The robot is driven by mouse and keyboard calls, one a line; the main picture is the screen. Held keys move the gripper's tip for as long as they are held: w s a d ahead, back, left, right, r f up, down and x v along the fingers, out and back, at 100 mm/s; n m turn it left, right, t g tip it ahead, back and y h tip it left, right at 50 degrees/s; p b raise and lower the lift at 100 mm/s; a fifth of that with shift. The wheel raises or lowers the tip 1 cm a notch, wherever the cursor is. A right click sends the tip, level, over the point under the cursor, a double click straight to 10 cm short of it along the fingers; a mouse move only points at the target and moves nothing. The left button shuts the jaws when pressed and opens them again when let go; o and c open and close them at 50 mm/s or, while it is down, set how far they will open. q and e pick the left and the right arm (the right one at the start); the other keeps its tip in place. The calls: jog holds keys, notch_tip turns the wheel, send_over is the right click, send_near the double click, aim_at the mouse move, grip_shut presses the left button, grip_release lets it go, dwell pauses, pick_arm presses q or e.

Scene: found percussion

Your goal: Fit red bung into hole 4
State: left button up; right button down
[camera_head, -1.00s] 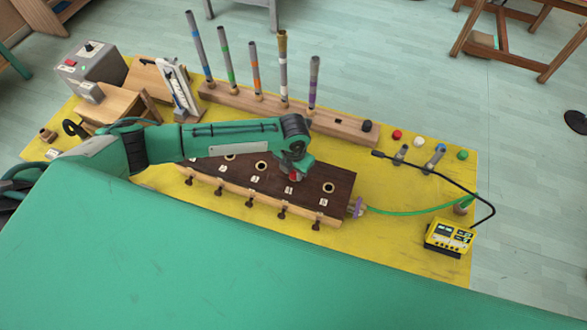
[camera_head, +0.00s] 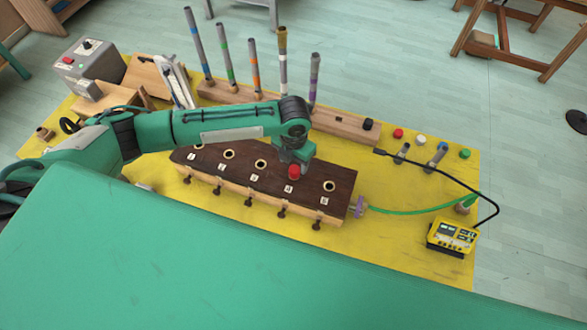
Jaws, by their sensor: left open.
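The dark wooden block (camera_head: 310,190) lies on the yellow mat with a row of round holes and small number tags. A red bung (camera_head: 294,172) stands upright at the fourth hole from the left, between open holes on either side. The hole under it is hidden, so how deep it sits cannot be told. My left gripper (camera_head: 293,163) is open just above and behind the bung, pointing down. Its fingertips are small, and whether they still touch the bung cannot be told. My right gripper is not in view.
A wooden rail (camera_head: 345,125) with several upright tubes stands behind the block. Another red piece (camera_head: 398,133), a white piece (camera_head: 421,141) and a green piece (camera_head: 465,154) lie at the back right. A yellow meter (camera_head: 452,236) with a black cable sits at the right.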

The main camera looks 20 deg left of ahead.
aim_at(293, 171)
pick_arm(q)
notch_tip(293, 171, up, 9)
jog(key=b, duration=0.2)
jog(key=shift+f, duration=0.15)
dwell(0.4)
